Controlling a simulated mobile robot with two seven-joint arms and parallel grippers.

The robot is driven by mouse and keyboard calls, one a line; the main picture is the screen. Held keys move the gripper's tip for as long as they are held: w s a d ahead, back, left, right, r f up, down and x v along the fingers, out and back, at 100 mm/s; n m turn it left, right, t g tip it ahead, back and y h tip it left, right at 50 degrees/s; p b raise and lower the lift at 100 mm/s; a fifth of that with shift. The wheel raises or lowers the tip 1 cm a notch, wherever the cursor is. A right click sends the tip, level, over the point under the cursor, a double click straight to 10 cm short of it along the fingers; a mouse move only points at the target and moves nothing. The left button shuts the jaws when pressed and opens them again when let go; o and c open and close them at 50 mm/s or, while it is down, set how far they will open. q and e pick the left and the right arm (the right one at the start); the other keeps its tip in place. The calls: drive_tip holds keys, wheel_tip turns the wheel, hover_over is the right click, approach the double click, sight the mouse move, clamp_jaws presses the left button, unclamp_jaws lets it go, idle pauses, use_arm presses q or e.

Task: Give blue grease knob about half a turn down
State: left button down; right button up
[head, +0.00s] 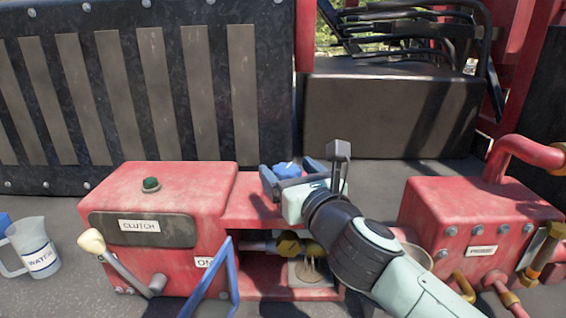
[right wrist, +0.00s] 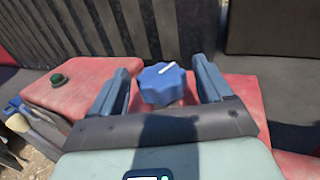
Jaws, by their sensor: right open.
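The blue grease knob (head: 287,170) sits on top of the low red block between the two larger red housings. It is lobed and has a white pointer line on top. In the right wrist view the knob (right wrist: 162,84) stands between the two fingers, with a gap on each side. My right gripper (head: 293,172) is open around the knob; in the right wrist view its fingers (right wrist: 162,85) are apart. The white line points to the upper right in the right wrist view. My left gripper is not in view.
The red clutch box (head: 200,180) with a green button (head: 151,184) and a cream-tipped lever (head: 92,242) stands left. A blue bar (head: 213,275) rises in front. A water jug (head: 33,247) is far left. A red pump housing (head: 470,215) with pipes stands right.

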sight(281, 164)
drive_tip(key=shift+x, duration=1.75)
drive_tip(key=c, duration=1)
drive_tip(key=shift+o, duration=0.2)
